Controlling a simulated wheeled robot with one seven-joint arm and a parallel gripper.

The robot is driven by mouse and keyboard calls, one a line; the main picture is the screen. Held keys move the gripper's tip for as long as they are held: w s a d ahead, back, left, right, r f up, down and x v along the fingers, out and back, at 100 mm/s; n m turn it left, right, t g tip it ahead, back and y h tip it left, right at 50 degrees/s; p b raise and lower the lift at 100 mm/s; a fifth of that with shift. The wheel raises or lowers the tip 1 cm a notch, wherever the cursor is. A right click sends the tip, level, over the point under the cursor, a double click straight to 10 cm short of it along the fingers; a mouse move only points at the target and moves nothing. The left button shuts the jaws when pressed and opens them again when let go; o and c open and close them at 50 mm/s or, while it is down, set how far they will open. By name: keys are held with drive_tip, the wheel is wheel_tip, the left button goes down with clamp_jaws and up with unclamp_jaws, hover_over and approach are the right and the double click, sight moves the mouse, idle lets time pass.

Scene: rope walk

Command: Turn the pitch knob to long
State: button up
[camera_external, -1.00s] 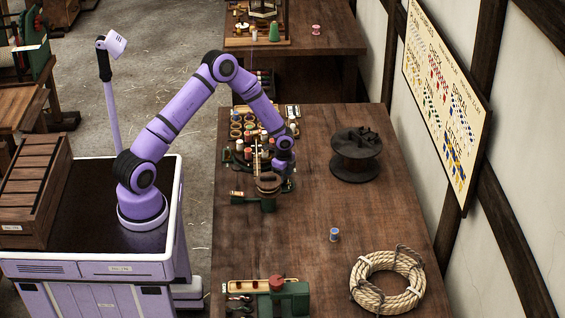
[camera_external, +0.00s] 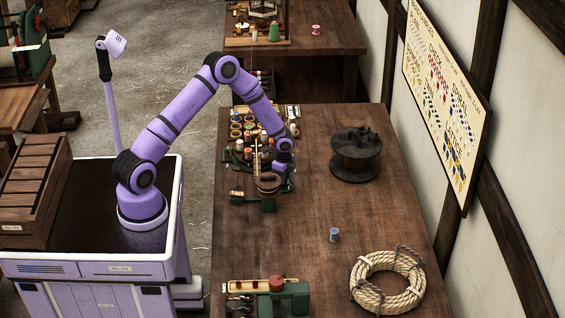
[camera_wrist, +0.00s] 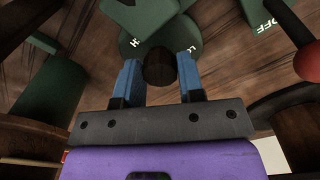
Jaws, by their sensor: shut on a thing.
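The dark round pitch knob (camera_wrist: 158,67) sits between the two blue fingers of my gripper (camera_wrist: 159,78) in the wrist view. The fingers are shut on it from both sides. White letters show on the green plate (camera_wrist: 186,40) around the knob: "LO" at its upper right, the rest hidden by the right finger, and part of a word ending in "H" at its upper left. I cannot read a pointer on the knob. In the external view my gripper (camera_external: 284,166) is low over the green machine at the table's left edge; the knob is hidden there.
A red ball-topped lever (camera_wrist: 308,62) stands at the right in the wrist view, near an "OFF" label. Bobbins (camera_external: 240,130) crowd the area behind my gripper. A dark spool (camera_external: 356,155), a blue thread reel (camera_external: 334,235) and a rope coil (camera_external: 386,300) stand to the right.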

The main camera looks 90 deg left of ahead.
drive_tip(key=n, duration=0.4)
drive_tip(key=shift+n, duration=2.2)
drive_tip(key=o, duration=0.9)
drive_tip(key=shift+r, duration=0.1)
wheel_tip(320, 180, up, 11)
drive_tip(key=shift+f, duration=0.15)
